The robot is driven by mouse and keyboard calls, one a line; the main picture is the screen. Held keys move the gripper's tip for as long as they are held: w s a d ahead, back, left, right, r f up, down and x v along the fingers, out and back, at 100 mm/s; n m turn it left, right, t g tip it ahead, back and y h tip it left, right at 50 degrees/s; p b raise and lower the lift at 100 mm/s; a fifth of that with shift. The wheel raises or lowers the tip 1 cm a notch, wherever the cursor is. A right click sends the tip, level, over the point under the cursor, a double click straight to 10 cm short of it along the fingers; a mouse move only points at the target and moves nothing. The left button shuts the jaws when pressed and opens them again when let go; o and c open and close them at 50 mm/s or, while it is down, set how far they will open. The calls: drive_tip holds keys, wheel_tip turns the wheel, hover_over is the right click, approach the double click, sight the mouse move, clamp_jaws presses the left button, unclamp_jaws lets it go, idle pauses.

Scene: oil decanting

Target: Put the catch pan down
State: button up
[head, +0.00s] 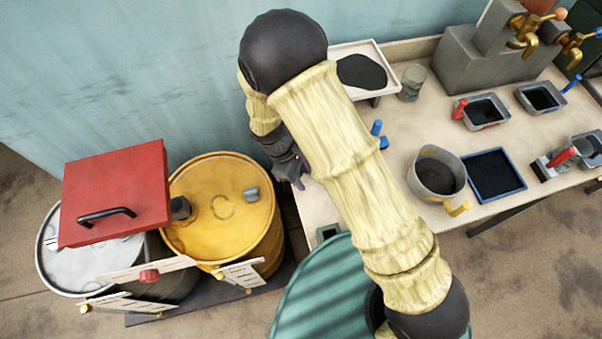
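My gripper (301,181) is at the left end of the bench, beside the yellow drum. My arm crosses in front of it, so its fingers are mostly hidden and I cannot tell whether it holds anything. No pan shows clearly in it. Several small grey pans with dark insides are on the right of the bench: a red-handled pan (484,111), a blue-handled pan (540,97) and another at the right edge (588,147). I cannot tell which is the catch pan. A small dark box-like thing (328,233) shows at the bench's near left edge.
A yellow drum (215,177), a white drum (85,255) and a red lid-like panel (118,192) stand left. The bench (428,117) holds a grey pot (437,172), blue-rimmed tray (494,175), white tray (345,50), jar (412,82) and brass taps (527,33).

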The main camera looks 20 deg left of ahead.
drive_tip(key=b+v, duration=0.2)
drive_tip(key=v, duration=1)
drive_tip(key=shift+r, duration=0.2)
idle(0.4)
drive_tip(key=d+r+m+t+y, duration=0.1)
drive_tip(key=d+r+m+y, duration=0.1)
drive_tip(key=d+m, duration=0.6)
drive_tip(key=d+r+m+t+y, duration=0.1)
drive_tip(key=d+r+m, duration=0.4)
drive_tip(key=d, duration=1.8)
drive_tip(key=m+y, duration=0.1)
drive_tip(key=m, duration=0.3)
drive_tip(key=shift+w+r+m+t+y, duration=0.25)
drive_tip(key=shift+w+m+t+y, duration=0.05)
drive_tip(key=shift+w+t, duration=0.1)
drive_tip(key=shift+d, duration=0.1)
